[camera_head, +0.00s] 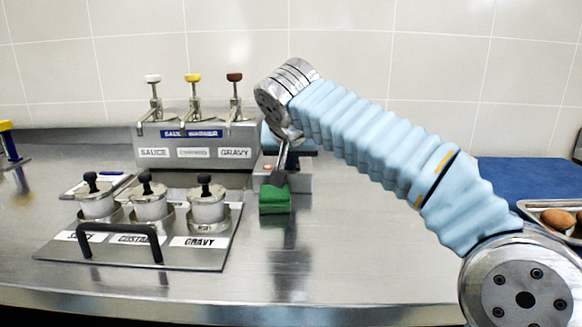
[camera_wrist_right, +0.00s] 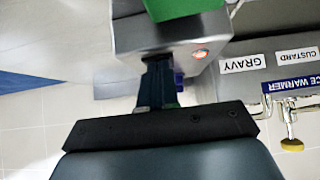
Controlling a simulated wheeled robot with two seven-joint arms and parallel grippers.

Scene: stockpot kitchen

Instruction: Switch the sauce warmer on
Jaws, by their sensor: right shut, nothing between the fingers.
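The steel sauce warmer (camera_head: 188,153) stands at the back left of the counter, with white, yellow and brown pump heads. Its labelled front shows upside down in the right wrist view (camera_wrist_right: 290,86). A grey box (camera_head: 299,180) sits at its right side, with a small red-orange spot (camera_head: 268,167), also visible on the box in the wrist view (camera_wrist_right: 200,53). My right gripper (camera_head: 277,180) is shut and empty, pointing down at the box; its fingers (camera_wrist_right: 159,72) overlap the box edge in the wrist view. I cannot tell whether they touch it. My left gripper is out of view.
A green block (camera_head: 275,201) is at the front of the grey box. A steel panel (camera_head: 190,255) with several lidded pots and a black handle lies front left. A blue mat (camera_head: 520,172) and a tray with brown items (camera_head: 530,207) are right. The counter's front middle is clear.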

